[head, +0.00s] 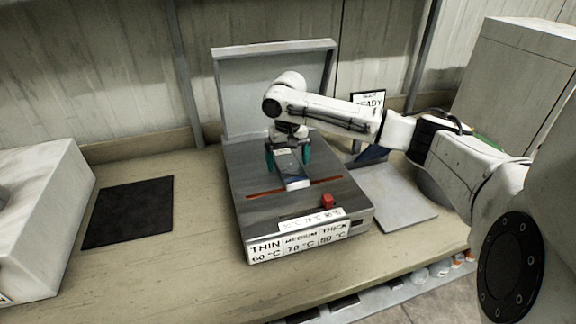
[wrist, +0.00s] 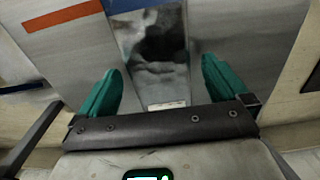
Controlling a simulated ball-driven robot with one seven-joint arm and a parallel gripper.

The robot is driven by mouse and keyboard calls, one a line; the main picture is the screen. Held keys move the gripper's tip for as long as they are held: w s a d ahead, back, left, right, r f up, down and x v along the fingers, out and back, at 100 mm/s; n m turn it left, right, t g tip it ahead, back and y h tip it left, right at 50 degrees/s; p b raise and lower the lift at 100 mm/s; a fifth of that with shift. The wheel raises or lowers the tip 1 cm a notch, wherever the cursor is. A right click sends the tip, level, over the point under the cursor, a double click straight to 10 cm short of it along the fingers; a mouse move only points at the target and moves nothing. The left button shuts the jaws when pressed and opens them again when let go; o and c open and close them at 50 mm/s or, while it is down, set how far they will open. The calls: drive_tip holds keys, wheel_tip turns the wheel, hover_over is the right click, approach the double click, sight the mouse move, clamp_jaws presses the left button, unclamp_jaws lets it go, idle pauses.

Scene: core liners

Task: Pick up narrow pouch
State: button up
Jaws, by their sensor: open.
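The narrow pouch (head: 292,170) lies on the grey metal top of the sealing machine (head: 250,205), with a pale end toward the front. In the wrist view the pouch (wrist: 152,50) is a shiny, dark-streaked strip with a blue and white band at its far end. My gripper (head: 288,156) is above the machine top with its green fingers apart. In the wrist view the gripper (wrist: 160,85) has one finger on each side of the pouch, with visible gaps. Its near end is partly hidden by my gripper's body.
An orange-red strip (head: 265,193) crosses the machine top, and a small red block (head: 327,201) sits near its front. The raised lid (head: 240,95) stands behind. A black mat (head: 130,212) lies left, a grey plate (head: 395,195) right. Bare table separates mat and machine.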

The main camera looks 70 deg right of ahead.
drive_tip(key=shift+f, duration=0.15)
drive_tip(key=c, duration=1.2)
